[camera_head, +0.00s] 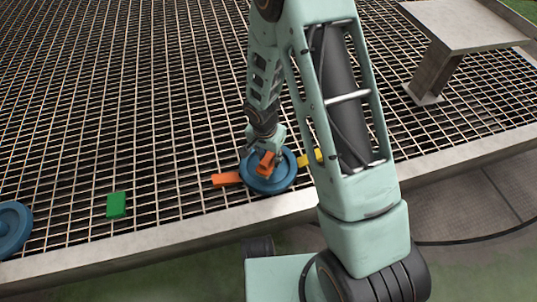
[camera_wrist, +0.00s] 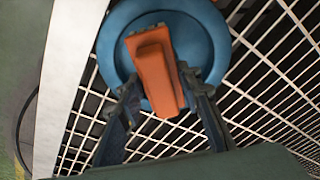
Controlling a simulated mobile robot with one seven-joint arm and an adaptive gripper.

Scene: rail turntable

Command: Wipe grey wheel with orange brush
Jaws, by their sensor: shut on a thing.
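My gripper (camera_head: 266,153) is shut on an orange brush (camera_head: 265,164), a blocky piece that also shows between the fingers in the wrist view (camera_wrist: 157,72). The brush is over a round blue wheel (camera_head: 284,177) that lies flat on the grating. The wheel fills the top of the wrist view (camera_wrist: 207,45). I cannot tell whether the brush touches it. A second blue wheel (camera_head: 10,228) is cut off at the left edge of the head view. No wheel looks grey; both look blue.
Another orange piece (camera_head: 226,180) lies just left of the near wheel, and a yellow piece (camera_head: 309,159) lies to its right, partly behind my arm. A green block (camera_head: 116,205) lies farther left. A metal stand (camera_head: 465,25) is at the back right. The grating's metal edge (camera_head: 170,236) runs along the front.

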